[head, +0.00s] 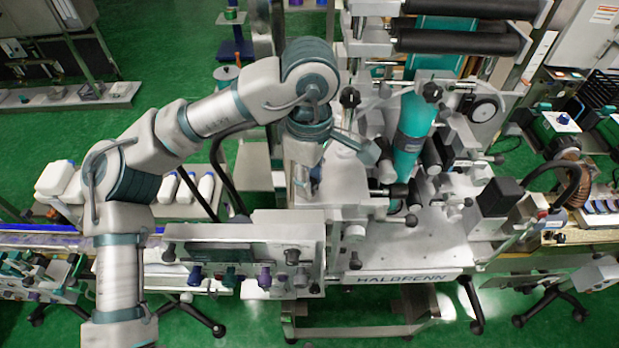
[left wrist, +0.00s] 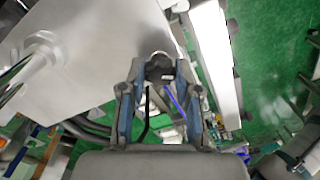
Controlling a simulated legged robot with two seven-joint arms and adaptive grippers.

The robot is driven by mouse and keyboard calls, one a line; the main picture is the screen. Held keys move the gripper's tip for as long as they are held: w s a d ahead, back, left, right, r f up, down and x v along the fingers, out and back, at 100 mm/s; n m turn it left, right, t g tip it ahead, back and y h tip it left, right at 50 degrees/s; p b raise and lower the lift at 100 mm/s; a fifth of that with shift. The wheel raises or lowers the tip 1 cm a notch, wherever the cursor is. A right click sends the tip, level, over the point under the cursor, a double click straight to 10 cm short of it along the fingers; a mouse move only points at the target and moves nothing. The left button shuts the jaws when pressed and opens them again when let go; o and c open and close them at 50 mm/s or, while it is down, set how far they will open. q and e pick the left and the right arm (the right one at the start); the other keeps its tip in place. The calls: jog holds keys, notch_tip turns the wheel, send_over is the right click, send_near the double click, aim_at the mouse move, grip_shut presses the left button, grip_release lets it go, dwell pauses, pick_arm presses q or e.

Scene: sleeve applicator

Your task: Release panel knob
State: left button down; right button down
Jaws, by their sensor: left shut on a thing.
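My left gripper (head: 306,186) hangs down from my arm above the machine frame, just behind the right end of the grey control panel (head: 200,236). In the left wrist view, my gripper's two blue-grey fingers (left wrist: 160,88) are shut on a small dark knob (left wrist: 160,68) at the edge of a grey metal housing (left wrist: 100,45). The fingers hide the knob's sides. The gripper hides the knob in the head view. My right gripper is not in view.
Coloured knobs (head: 264,277) and a black knob (head: 292,257) sit on the control panel. A teal cylinder (head: 411,135) and black rollers (head: 460,42) stand to the right of my gripper. White bottles (head: 60,180) are at the left.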

aim_at(312, 181)
pick_arm(q)
jog(key=n+b, duration=0.1)
jog(key=n, duration=0.4)
jog(key=shift+n, duration=0.4)
dwell(0.4)
jog(key=c, duration=1)
grip_release()
jog(key=shift+o, duration=0.9)
jog(key=shift+w+d, duration=0.1)
jog(key=shift+w, duration=0.05)
notch_tip(312, 181, up, 12)
jog(key=shift+d, duration=0.15)
jog(key=shift+w+f, duration=0.1)
